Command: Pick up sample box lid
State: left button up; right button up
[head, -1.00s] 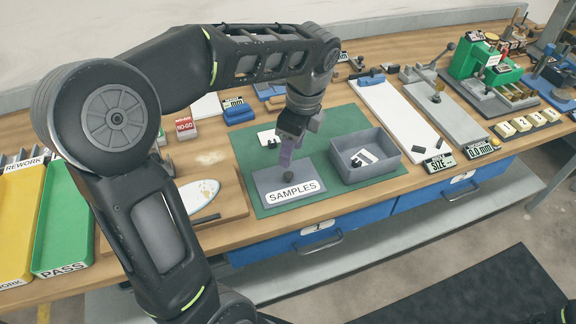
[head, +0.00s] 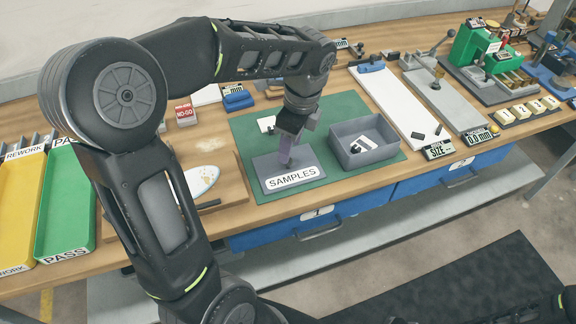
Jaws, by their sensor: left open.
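The sample box lid (head: 308,172) is a flat grey plate with a white SAMPLES label and a dark knob near its middle. It lies on the green mat (head: 326,196). My left gripper (head: 287,162) points down over the lid, with its fingertips low around the knob. It is open, and its fingers hide most of the knob. I cannot tell whether the fingers touch the knob. The open grey sample box (head: 391,141) stands to the right of the lid, with a white card and a dark piece inside. My right gripper is not in view.
Green PASS (head: 68,200) and yellow REWORK trays stand at the left. A wooden board with a white insole (head: 201,179) lies left of the mat. A white plate (head: 398,100), gauges and a green device (head: 487,50) stand at the right.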

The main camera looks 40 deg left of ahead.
pick_arm(q)
jog(key=f, duration=0.4)
jog(key=shift+a+f, duration=0.25)
jog(key=shift+c, duration=0.6)
grip_shut()
